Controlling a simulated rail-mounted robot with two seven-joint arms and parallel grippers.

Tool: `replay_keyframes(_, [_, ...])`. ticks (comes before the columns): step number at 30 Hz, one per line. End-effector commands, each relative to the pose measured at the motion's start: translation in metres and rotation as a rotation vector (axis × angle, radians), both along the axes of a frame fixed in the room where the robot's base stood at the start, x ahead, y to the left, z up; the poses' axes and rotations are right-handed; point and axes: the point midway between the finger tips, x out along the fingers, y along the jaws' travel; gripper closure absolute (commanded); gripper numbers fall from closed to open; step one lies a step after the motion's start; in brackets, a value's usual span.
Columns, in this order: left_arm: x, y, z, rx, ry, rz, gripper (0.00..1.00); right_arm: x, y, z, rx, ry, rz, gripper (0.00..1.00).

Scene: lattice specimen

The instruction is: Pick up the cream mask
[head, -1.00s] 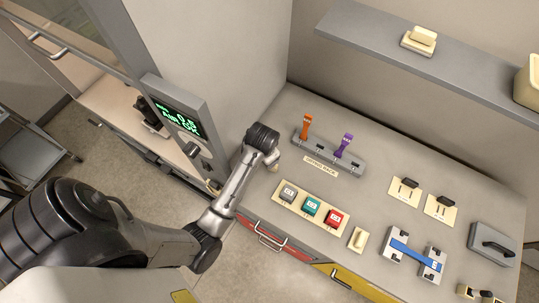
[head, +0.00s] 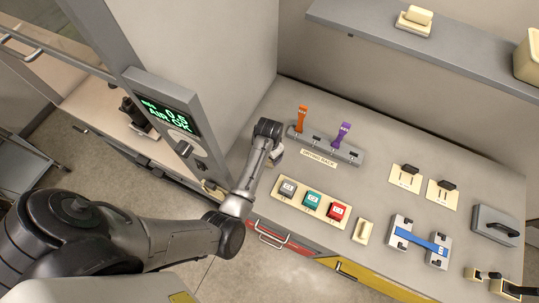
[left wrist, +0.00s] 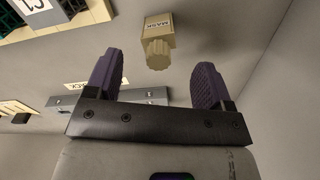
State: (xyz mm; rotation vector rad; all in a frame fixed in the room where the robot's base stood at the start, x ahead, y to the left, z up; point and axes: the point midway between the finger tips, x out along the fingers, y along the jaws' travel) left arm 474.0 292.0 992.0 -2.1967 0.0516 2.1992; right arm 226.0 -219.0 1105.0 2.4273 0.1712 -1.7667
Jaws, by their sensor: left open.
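The cream mask (left wrist: 157,32) shows in the left wrist view as a small cream block labelled MASK with a ribbed round knob. It lies beyond my left gripper's fingertips, roughly in line with the gap between them, and nothing touches it. My left gripper (left wrist: 156,70) is open and empty, with two purple ribbed fingers apart. In the head view my left arm reaches over the left end of the bench, beside the rack. There the arm largely hides its own fingers, and I cannot make out the mask for certain. My right gripper is not in view.
A grey rack (head: 322,148) holds an orange and a purple handle right of my left arm. A cream strip (head: 298,204) bears grey, teal and red blocks. A tall cabinet wall (head: 215,70) stands close left. A blue-barred fixture (head: 418,240) sits further right.

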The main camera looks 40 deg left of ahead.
Motion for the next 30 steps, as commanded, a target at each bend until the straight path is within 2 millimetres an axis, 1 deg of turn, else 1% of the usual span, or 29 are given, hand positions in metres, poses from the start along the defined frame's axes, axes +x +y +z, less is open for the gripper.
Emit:
replay_keyframes(7, [0.0, 0.0, -0.012, 0.0, 0.001, 0.0, 0.25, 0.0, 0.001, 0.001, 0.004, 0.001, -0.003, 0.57])
replay_keyframes(15, [0.001, -0.001, -0.047, 0.0, 0.001, 0.001, 0.25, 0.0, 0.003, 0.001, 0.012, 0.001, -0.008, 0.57])
replay_keyframes(18, [0.001, -0.001, -0.054, 0.0, 0.0, 0.0, 0.25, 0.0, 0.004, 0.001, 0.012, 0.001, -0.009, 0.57])
replay_keyframes(27, [0.001, -0.001, -0.057, 0.001, -0.002, 0.001, 0.25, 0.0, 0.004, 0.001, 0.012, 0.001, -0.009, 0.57])
replay_keyframes(30, [0.001, -0.001, -0.057, 0.0, -0.002, 0.0, 0.33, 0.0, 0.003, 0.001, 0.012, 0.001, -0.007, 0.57])
